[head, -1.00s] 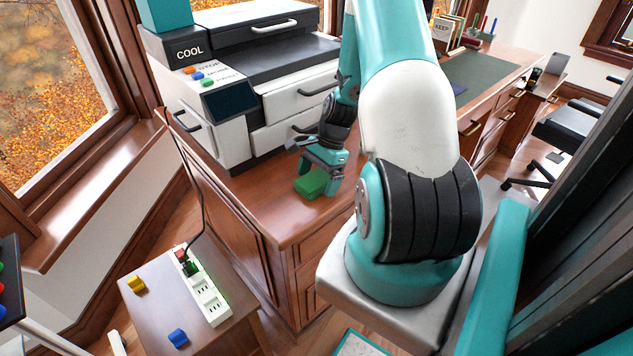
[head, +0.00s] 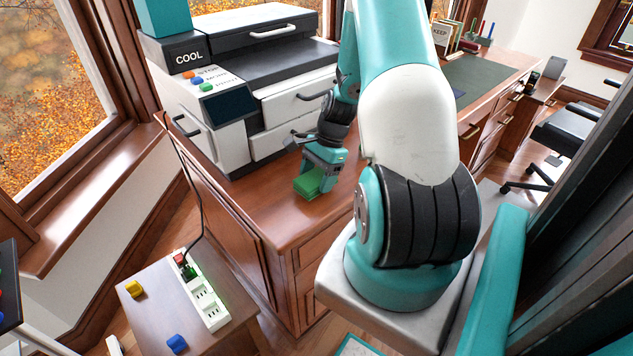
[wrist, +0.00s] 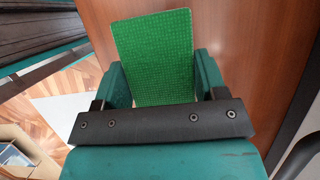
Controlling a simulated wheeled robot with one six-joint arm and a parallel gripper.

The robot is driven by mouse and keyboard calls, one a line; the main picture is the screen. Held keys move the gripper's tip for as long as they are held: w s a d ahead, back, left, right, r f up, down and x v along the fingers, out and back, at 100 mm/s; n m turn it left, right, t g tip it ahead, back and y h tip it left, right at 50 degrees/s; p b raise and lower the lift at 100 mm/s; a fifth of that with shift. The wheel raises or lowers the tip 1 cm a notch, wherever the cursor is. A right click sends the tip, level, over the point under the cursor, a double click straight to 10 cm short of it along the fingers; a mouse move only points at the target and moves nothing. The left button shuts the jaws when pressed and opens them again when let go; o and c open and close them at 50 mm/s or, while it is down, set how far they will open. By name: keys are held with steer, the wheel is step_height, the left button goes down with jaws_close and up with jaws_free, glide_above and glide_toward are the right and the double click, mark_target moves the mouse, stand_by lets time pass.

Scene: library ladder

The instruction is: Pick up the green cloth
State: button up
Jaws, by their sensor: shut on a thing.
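The green cloth (head: 309,183) is a small folded pad on the brown wooden desk top, in front of the printer. In the wrist view the cloth (wrist: 153,58) shows a woven green face and stands out between the two teal fingers. My gripper (head: 318,178) is shut on the cloth from above, with its fingers on either side of it. The cloth is at the desk surface; I cannot tell whether it touches the wood. Part of the cloth is hidden by the fingers.
A large white and black printer (head: 245,85) stands just behind my gripper. The desk top (head: 255,208) is clear to the front.

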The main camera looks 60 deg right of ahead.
mark_target(317, 176)
step_height(317, 176, up, 19)
steer(key=p, duration=0.1)
